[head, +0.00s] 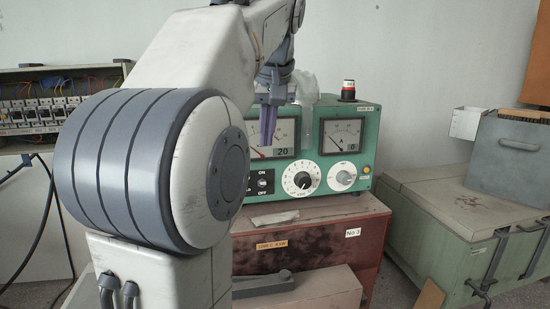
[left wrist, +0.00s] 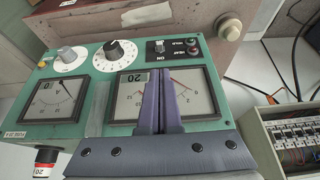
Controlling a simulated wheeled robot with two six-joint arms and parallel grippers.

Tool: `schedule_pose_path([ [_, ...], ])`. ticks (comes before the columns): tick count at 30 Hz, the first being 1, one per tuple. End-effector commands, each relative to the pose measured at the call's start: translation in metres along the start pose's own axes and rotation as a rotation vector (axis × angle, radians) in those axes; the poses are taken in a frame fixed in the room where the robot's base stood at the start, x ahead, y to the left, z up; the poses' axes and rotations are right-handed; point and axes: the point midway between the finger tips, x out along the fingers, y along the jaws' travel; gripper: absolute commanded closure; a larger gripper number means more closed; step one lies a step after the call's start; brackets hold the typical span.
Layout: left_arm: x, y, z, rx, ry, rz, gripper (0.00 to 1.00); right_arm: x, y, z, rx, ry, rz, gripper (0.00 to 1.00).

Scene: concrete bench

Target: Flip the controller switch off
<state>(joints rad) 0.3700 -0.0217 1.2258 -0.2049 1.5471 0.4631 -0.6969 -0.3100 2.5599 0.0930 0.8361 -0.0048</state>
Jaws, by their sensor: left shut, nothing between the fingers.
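The green controller (head: 375,140) stands on a red-brown metal case, with two dial gauges and knobs on its front. Its small switch (head: 263,183) sits between the ON and OFF labels at the lower left of the panel; it also shows in the left wrist view (left wrist: 160,47), upside down. I cannot tell which way its lever points. My left gripper (head: 267,143) is shut and empty, its purple fingers pointing down in front of the left gauge. In the left wrist view the fingertips (left wrist: 160,71) overlap that gauge, apart from the switch. My right gripper is not in view.
The red-brown case (head: 335,230) carries a pale flat piece (head: 274,218) in front of the controller. A red-topped lamp (head: 348,91) and crumpled clear plastic are on top. An open breaker box (head: 60,75) is at left; green crates (head: 445,225) stand at right.

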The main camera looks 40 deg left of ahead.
Motion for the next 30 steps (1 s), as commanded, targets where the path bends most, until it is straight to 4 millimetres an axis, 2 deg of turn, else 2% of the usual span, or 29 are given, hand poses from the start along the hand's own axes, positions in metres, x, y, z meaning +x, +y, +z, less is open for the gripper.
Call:
schedule_pose_path([
  [8, 0.002, 0.001, 0.001, 0.003, 0.000, 0.001, 1.00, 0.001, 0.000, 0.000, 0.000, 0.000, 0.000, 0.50],
  [11, 0.008, 0.001, 0.001, 0.003, -0.002, 0.000, 1.00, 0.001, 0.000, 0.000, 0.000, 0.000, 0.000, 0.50],
  [24, 0.081, 0.000, 0.001, 0.003, -0.004, 0.000, 1.00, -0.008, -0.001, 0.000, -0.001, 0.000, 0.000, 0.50],
  [30, 0.099, 0.001, 0.001, 0.004, -0.001, 0.001, 1.00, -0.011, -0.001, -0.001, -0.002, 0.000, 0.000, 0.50],
])
